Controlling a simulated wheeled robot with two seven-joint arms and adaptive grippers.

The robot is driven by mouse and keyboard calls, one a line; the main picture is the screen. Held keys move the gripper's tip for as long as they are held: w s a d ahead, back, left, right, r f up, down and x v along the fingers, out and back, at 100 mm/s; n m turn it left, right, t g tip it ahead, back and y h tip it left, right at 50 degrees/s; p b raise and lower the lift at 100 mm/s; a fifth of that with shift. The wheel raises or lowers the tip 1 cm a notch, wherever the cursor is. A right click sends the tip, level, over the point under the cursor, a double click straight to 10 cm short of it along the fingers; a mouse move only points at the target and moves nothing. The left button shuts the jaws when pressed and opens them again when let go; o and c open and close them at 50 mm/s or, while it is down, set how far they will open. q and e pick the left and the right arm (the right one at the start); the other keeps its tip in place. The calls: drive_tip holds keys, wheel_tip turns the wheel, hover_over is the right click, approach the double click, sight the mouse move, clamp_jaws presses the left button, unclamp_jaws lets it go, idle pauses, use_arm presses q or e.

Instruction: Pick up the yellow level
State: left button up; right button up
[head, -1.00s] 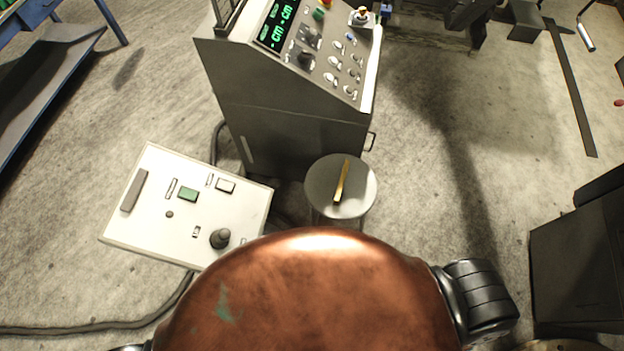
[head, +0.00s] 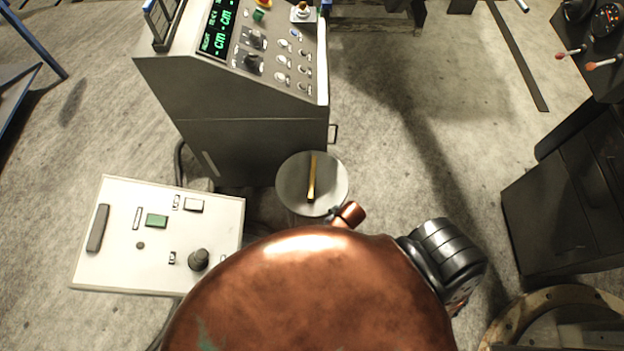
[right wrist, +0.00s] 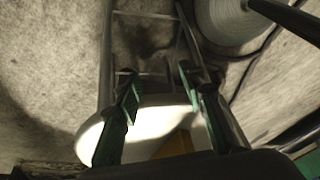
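The yellow level (head: 312,180) is a narrow bar lying on the round grey top of a stool (head: 292,188) in the head view. In the right wrist view, a yellow patch (right wrist: 176,146), likely the level, shows partly on the brightly lit stool top (right wrist: 152,122). My right gripper (right wrist: 160,92) is open, its two green-sided fingers apart with nothing seen held between them. In the head view a copper-coloured piece of my right arm shows by the stool's lower right edge; the gripper itself is mostly hidden there. My left gripper is not in view.
A grey control console (head: 245,130) with a green display stands just behind and left of the stool. A white control panel (head: 120,250) is at left. A dark cabinet (head: 565,190) stands at right. The floor between stool and cabinet is open.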

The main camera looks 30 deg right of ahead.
drive_tip(key=w+a+r+y, duration=0.1)
drive_tip(key=w+a+r, duration=0.1)
drive_tip(key=a+r, duration=0.3)
drive_tip(key=w+a+r+y, duration=0.1)
drive_tip(key=w+a+r, duration=0.2)
drive_tip(key=r, duration=0.4)
drive_tip(key=w+a+n+g+y, duration=0.15)
drive_tip(key=w+a, duration=0.25)
drive_tip(key=a, duration=0.9)
drive_tip(key=m+g+h, duration=0.2)
drive_tip(key=m+h, duration=0.3)
drive_tip(key=m, duration=0.4)
hover_over(313, 176)
drive_tip(key=a, duration=0.1)
drive_tip(key=shift+s+f+y+b, duration=0.1)
drive_tip(key=shift+f+y+b, duration=0.2)
drive_tip(key=shift+f, duration=0.25)
drive_tip(key=shift+d+f, duration=0.1)
drive_tip(key=shift+d, duration=0.25)
wheel_tip(313, 176, down, 7)
drive_tip(key=shift+f+b, duration=0.2)
drive_tip(key=shift+b, duration=0.5)
drive_tip(key=shift+c, duration=0.4)
